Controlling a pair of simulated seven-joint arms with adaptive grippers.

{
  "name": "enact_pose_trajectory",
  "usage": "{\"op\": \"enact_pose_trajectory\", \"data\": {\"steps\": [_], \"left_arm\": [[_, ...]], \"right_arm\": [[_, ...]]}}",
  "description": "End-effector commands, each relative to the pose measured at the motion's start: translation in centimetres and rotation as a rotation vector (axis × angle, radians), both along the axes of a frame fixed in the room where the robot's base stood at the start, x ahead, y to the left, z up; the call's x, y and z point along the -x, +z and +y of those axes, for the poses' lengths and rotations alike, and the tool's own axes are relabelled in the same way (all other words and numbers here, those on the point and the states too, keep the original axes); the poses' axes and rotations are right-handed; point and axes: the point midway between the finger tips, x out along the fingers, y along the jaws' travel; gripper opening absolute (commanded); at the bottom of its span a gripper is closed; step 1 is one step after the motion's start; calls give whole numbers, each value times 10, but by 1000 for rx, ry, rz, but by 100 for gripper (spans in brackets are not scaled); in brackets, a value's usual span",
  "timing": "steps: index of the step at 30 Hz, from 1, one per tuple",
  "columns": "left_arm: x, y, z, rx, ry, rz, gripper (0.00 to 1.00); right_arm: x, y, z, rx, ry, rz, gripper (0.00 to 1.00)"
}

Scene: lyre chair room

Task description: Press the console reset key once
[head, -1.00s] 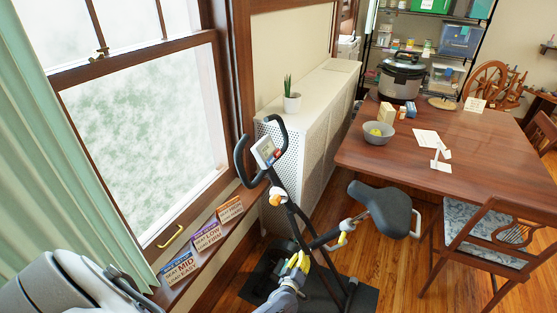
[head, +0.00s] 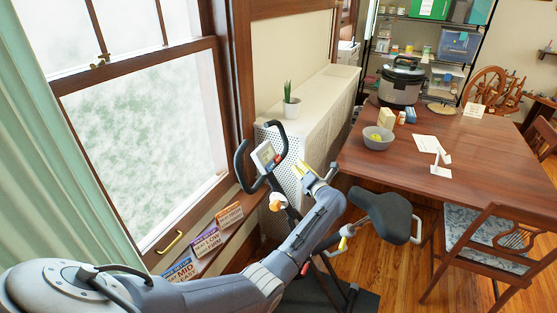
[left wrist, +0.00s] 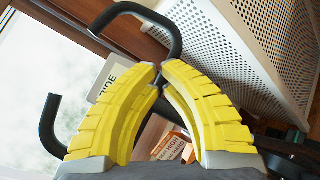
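The exercise bike's console (head: 264,156) is a small tilted light panel with a grey screen between the black handlebars (head: 241,164). A small red spot shows at its lower right; I cannot read any key label. My left gripper (head: 302,169) is just right of the console in the head view, apart from it there. In the left wrist view its yellow fingers (left wrist: 161,78) meet at the tips, shut with nothing held. They cover much of the console (left wrist: 113,78), whose upper left part shows some lettering; the red spot is hidden there. My right gripper is not in view.
A white perforated radiator cover (head: 315,110) with a potted plant (head: 291,103) stands behind the bike. Cards (head: 206,242) stand on the windowsill at left. The bike seat (head: 384,213) and wooden table (head: 460,160) are at right.

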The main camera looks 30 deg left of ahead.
Motion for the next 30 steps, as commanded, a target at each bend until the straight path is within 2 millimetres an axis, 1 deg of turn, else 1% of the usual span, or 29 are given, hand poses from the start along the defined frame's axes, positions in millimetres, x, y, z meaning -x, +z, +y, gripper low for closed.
{"op": "enact_pose_trajectory", "data": {"steps": [1,3,6,10,16,26,30], "left_arm": [[-6,18,0,81,25,-53,0],[-10,33,-1,187,55,-109,0],[-16,49,-4,311,84,-166,0],[-21,62,-9,418,105,-211,0],[-23,70,-13,482,116,-236,0],[-23,70,-13,483,116,-236,0],[-23,68,-9,482,117,-236,0]], "right_arm": [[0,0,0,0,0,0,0],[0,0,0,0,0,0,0],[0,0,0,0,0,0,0],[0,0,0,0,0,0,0],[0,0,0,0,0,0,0],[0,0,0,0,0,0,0],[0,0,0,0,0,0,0]]}}
